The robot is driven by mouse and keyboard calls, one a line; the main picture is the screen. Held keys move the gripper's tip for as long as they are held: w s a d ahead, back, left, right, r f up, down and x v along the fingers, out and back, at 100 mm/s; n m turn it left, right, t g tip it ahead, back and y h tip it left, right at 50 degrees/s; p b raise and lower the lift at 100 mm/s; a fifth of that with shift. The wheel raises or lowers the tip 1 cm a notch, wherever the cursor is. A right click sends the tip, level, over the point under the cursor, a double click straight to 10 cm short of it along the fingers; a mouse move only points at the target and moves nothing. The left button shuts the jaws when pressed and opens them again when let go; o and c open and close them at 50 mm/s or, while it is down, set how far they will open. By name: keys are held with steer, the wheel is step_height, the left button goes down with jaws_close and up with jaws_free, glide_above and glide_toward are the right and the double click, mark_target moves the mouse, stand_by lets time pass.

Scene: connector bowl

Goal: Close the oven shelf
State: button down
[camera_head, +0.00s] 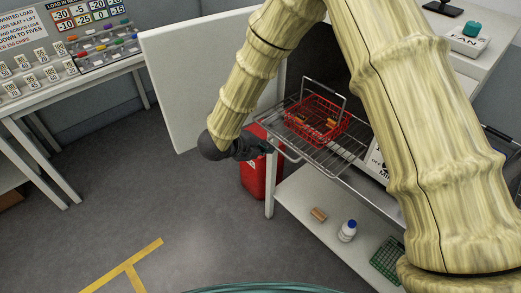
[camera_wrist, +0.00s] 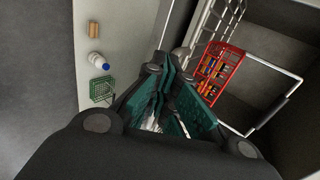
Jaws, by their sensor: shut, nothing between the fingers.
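The oven shelf (camera_head: 330,157) is a wire rack sticking out of a dark oven opening (camera_head: 312,65), level. It carries a red wire basket (camera_head: 318,118) with orange-brown pieces inside. My gripper (camera_head: 268,148) is at the shelf's front left corner, fingers shut and empty. I cannot tell whether it touches the rack. In the wrist view, the teal fingers of my gripper (camera_wrist: 168,88) are beside the shelf's wires (camera_wrist: 204,28), with the red basket (camera_wrist: 218,72) to their right. My arm hides part of the oven.
A white open door panel (camera_head: 205,75) stands left of the oven. A red container (camera_head: 258,178) is on the floor below my gripper. A lower white shelf (camera_head: 325,240) holds a bottle (camera_head: 347,231), a brown block (camera_head: 319,214) and a green crate (camera_head: 387,258). Floor to the left is clear.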

mark_target(311, 117)
steer(key=w+d+b, duration=0.1)
steer(key=w+d, duration=0.3)
steer(key=d, duration=0.2)
steer(key=w+d+b, duration=0.1)
steer(key=w+d, duration=0.4)
steer(key=d, duration=0.1)
steer(key=w+d+b, duration=0.1)
steer(key=w+d, duration=0.4)
steer(key=d, duration=0.1)
steer(key=shift+b, duration=0.3)
